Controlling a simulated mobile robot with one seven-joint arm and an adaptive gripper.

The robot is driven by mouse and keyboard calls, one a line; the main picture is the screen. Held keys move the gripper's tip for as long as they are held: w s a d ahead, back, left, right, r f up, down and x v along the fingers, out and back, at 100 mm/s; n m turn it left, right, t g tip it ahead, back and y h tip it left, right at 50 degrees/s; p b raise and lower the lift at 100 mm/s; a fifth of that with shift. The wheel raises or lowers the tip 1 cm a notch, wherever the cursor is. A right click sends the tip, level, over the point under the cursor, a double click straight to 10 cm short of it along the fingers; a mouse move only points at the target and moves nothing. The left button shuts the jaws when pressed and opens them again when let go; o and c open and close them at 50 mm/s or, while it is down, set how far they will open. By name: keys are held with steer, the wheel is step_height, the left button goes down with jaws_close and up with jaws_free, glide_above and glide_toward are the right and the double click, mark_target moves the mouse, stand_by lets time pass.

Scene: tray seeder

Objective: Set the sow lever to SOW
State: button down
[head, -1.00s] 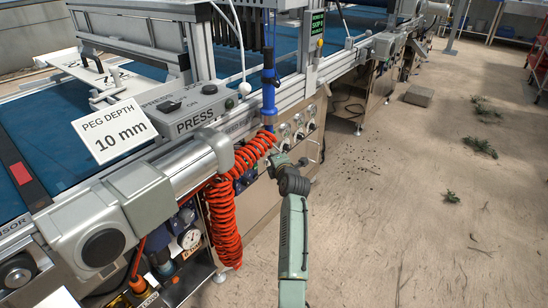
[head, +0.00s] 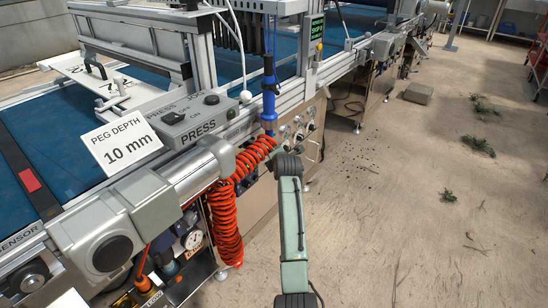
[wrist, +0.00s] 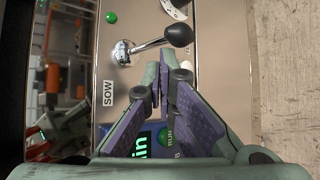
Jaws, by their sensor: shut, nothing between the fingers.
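The sow lever shows in the wrist view as a chrome hub and shaft with a black ball knob (wrist: 179,35). Its shaft runs from the hub toward the upper right, to the knob. A sideways SOW label (wrist: 107,93) is on the panel, below the hub in the picture. My gripper (wrist: 162,75) is shut and empty, its fingertips just below the shaft and knob in the picture. I cannot tell whether they touch the lever. In the head view my arm hides most of the gripper, and I cannot make out the lever.
A green display (wrist: 145,145) and a RUN label are partly behind the fingers. A green button (wrist: 111,17) is near the lever hub. Orange coiled hose (head: 224,215) hangs left of my arm, by the PRESS box (head: 190,118).

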steer(key=shift+d+r+g+h+p, duration=0.1)
steer(key=shift+r+g+h+p, duration=0.2)
steer(key=shift+r+p, duration=0.5)
steer(key=shift+r, duration=0.15)
stand_by(1.5)
steer(key=shift+r+p, duration=0.5)
steer(key=shift+r, duration=0.2)
